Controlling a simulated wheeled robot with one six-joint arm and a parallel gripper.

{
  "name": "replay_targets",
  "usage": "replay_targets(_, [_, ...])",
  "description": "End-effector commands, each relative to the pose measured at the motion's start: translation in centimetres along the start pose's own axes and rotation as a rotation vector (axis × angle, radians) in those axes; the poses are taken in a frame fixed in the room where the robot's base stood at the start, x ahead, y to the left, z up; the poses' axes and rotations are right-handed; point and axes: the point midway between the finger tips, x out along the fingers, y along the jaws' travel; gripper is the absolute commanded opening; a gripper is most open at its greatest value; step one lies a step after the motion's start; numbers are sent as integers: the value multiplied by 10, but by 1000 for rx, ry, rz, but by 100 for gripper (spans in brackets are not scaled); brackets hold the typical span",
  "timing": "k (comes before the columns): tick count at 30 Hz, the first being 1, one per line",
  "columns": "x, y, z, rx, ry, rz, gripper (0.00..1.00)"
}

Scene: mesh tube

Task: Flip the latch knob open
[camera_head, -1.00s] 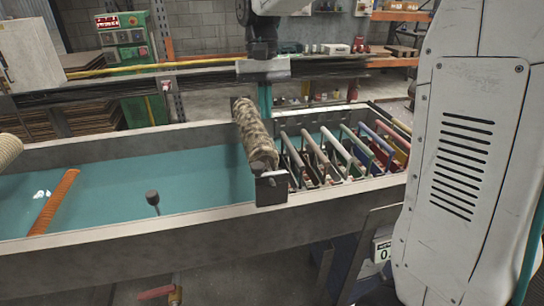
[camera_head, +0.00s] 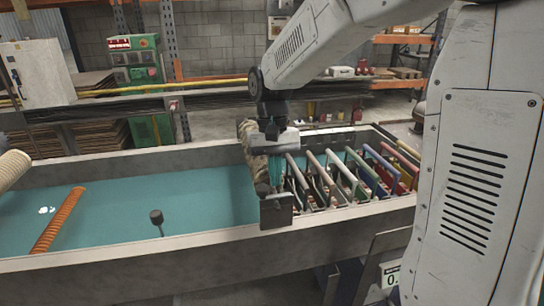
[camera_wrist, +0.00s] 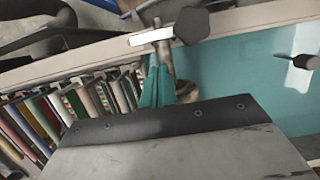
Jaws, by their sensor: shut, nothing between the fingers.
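My gripper (camera_head: 275,184) is shut and empty, its teal fingers pointing down beside the near end of the mottled mesh roll (camera_head: 246,140). The teal fingers (camera_wrist: 156,72) also show together in the wrist view. A dark bracket plate (camera_head: 278,212) stands on the trough's near wall just below the fingertips. A small dark knob (camera_head: 262,189) sits at its top left. In the wrist view a dark faceted knob (camera_wrist: 192,25) is close beyond the fingertips; it appears to be the latch knob. I cannot tell whether the fingers touch it.
A black knob on a thin rod (camera_head: 156,217) stands in the teal trough (camera_head: 120,205), well left of my gripper. An orange ribbed tube (camera_head: 58,220) lies further left. A row of coloured racks (camera_head: 345,175) fills the right end.

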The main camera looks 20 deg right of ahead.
Motion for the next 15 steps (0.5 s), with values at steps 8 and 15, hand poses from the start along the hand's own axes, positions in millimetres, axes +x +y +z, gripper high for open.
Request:
replay_targets(8, [5,0,21,-1,1,0,0])
replay_targets(15, [5,0,21,-1,0,0,0])
